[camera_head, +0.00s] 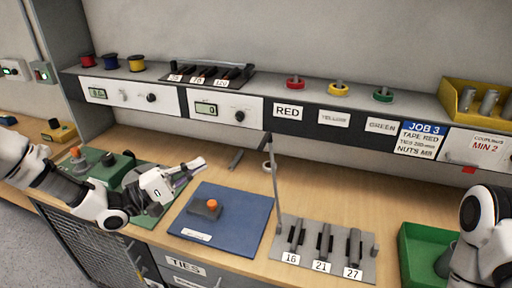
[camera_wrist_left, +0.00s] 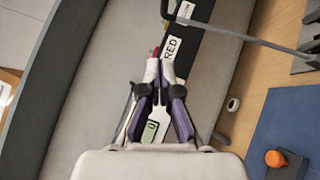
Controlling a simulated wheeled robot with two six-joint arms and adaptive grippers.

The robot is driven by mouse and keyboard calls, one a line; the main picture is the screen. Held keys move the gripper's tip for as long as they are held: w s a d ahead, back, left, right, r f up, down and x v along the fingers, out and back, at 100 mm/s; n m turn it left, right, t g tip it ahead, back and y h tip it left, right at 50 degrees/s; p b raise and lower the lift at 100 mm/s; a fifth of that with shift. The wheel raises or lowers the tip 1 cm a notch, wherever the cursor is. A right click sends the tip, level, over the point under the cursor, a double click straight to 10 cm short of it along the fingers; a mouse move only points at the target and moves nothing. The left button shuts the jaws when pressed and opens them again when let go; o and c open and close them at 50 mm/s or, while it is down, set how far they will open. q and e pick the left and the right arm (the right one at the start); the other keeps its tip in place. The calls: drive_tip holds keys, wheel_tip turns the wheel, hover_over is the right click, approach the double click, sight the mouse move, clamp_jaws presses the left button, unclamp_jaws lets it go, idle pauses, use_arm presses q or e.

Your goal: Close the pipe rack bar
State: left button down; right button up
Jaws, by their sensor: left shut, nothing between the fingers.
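The pipe rack (camera_head: 322,262) is a grey base on the bench, with pipes in slots labelled 16, 21 and 27. Its thin grey bar (camera_head: 273,180) stands raised, nearly upright, at the rack's left end; a short post stands at the right end. The bar also shows at the upper right of the left wrist view (camera_wrist_left: 245,38). My left gripper (camera_head: 202,163) is shut and empty, in the air left of the bar and apart from it. Its closed fingers show in the left wrist view (camera_wrist_left: 160,68). My right arm shows at the right edge; its gripper is out of view.
A blue mat (camera_head: 245,212) with an orange-knobbed grey block (camera_head: 205,209) lies left of the rack. A green bin (camera_head: 412,262) stands to the right. A shelf with tape rolls, meters and labels (camera_head: 289,112) runs along the back. A green device (camera_head: 105,172) sits beneath my left arm.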

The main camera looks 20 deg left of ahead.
use_arm(q)
drive_tip(key=s+d+p+x, duration=0.2)
drive_tip(key=p+x, duration=0.2)
drive_tip(key=x, duration=0.8)
drive_tip(key=shift+d+r, duration=0.2)
drive_tip(key=shift+d, duration=0.15)
drive_tip(key=shift+w+a+f, duration=0.1)
drive_tip(key=shift+w, duration=0.2)
